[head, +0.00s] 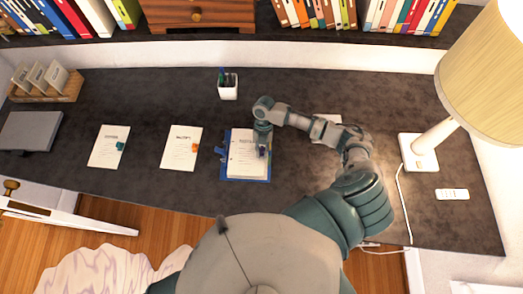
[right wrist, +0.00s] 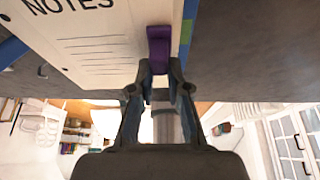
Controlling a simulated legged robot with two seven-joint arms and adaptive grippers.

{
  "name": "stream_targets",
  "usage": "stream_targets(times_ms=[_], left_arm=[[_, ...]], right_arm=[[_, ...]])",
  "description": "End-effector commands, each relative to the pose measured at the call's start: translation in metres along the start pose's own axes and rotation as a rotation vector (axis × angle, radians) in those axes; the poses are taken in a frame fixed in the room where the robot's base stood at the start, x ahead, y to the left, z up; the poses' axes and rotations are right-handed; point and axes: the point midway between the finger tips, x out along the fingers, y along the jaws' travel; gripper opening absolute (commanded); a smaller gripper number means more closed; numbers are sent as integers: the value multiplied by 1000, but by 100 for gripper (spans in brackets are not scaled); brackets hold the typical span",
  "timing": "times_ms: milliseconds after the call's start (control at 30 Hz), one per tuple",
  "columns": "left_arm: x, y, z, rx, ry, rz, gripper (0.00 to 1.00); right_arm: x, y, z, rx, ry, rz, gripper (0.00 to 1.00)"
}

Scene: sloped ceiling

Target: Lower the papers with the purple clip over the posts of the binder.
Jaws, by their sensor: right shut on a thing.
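The blue binder (head: 230,178) lies open on the dark desk, with a blue part sticking out at its left side. The papers (head: 243,158) are over the binder, and their purple clip (head: 262,151) is at the right edge. My right gripper (head: 263,146) is shut on the purple clip. In the right wrist view the fingers (right wrist: 160,72) pinch the clip (right wrist: 159,45), and the papers (right wrist: 95,45) read "NOTES". The binder's posts are too small to make out, so I cannot tell whether they pass through the papers. My left gripper is not in view.
Papers with an orange clip (head: 181,150) and papers with a teal clip (head: 108,147) lie to the left. A white pen cup (head: 228,88) stands behind the binder. A lamp (head: 418,152) stands at right. A white sheet (head: 327,119) is partly behind my arm.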

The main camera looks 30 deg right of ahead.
Motion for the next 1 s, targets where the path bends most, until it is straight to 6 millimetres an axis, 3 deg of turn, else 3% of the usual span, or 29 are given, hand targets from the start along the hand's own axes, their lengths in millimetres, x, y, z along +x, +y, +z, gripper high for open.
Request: stream_targets(times_ms=[600,1000], left_arm=[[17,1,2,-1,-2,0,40],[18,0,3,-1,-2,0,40]], right_arm=[[25,0,11,0,0,-1,0],[27,0,12,0,1,-1,0]])
